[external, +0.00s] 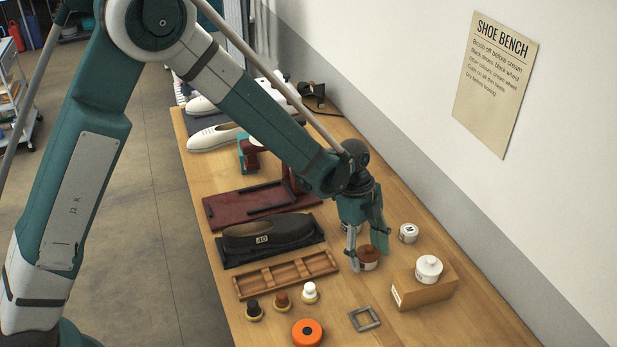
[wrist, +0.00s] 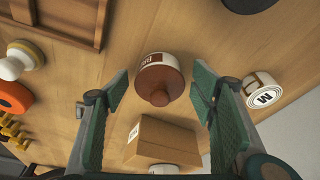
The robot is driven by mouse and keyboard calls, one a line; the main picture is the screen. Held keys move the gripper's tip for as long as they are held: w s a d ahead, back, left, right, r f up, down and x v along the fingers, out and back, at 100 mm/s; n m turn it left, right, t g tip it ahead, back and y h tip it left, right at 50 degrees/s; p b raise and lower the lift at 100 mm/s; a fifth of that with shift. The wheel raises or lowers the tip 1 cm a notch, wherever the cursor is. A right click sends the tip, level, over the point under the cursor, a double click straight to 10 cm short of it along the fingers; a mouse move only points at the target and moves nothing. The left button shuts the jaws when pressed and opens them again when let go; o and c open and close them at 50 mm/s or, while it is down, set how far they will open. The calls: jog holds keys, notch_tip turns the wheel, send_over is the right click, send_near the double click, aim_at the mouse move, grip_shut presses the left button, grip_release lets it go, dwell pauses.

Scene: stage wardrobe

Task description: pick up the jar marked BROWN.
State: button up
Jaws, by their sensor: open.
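A jar with a brown knobbed lid (external: 369,256) stands on the bench below my gripper. In the wrist view the fingertips (wrist: 159,88) are spread, one to each side of the jar. In the external view the fingers hide part of the jar.
A cardboard box (external: 425,287) with a white knobbed jar (external: 428,268) on it stands close by on the right.

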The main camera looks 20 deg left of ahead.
dwell(0.5)
jog(key=c, duration=1.4)
jog(key=shift+r, duration=0.1)
jog(key=shift+c, duration=0.5)
jog(key=shift+r, duration=0.35)
grip_shut()
jog(key=shift+r, duration=4.6)
